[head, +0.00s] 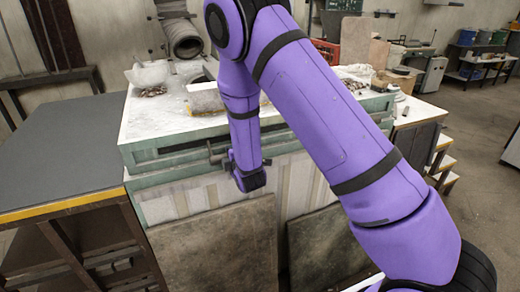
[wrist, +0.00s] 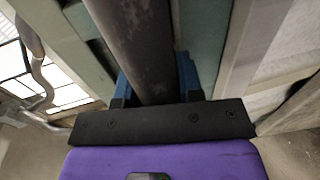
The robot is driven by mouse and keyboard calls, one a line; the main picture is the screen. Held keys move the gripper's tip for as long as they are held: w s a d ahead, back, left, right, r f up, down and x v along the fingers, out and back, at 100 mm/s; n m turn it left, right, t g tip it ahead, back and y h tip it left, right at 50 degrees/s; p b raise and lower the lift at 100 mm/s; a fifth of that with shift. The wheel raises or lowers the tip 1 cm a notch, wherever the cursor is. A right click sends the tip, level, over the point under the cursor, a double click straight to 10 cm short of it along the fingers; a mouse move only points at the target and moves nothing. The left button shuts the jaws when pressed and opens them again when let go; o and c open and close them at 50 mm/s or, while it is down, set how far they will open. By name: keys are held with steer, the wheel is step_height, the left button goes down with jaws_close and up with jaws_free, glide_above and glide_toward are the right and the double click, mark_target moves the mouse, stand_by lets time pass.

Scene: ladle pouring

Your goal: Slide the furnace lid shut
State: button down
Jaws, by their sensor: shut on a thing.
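The furnace (head: 170,207) is a pale box with green edges, in the middle of the head view. Its whitish top, which I take to be the lid (head: 150,115), has a green front edge. A dark handle bar (head: 216,157) sticks out at that edge. My gripper (head: 233,163) is at this bar. In the wrist view my gripper (wrist: 155,85) has its blue fingers on both sides of the thick grey bar (wrist: 138,35), shut on it. My purple arm hides the right middle of the furnace, and I cannot tell how far the lid is open.
A dark table (head: 60,150) with a yellow edge adjoins on the left. A pale bowl (head: 150,73) and a tan block (head: 207,101) sit on the furnace top. Brown panels (head: 215,250) lean against the furnace front. Open floor (head: 475,170) lies to the right.

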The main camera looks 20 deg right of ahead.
steer(key=a, duration=1.2)
steer(key=shift+s+a, duration=0.25)
steer(key=c, duration=0.8)
jaws_free()
steer(key=shift+f, duration=0.1)
steer(key=s, duration=0.3)
steer(key=s+r, duration=0.1)
steer(key=s, duration=0.3)
steer(key=s+r, duration=0.1)
steer(key=s, duration=0.2)
steer(key=shift+s+d+r, duration=0.1)
steer(key=shift+s+d, duration=0.1)
steer(key=shift+s, duration=0.05)
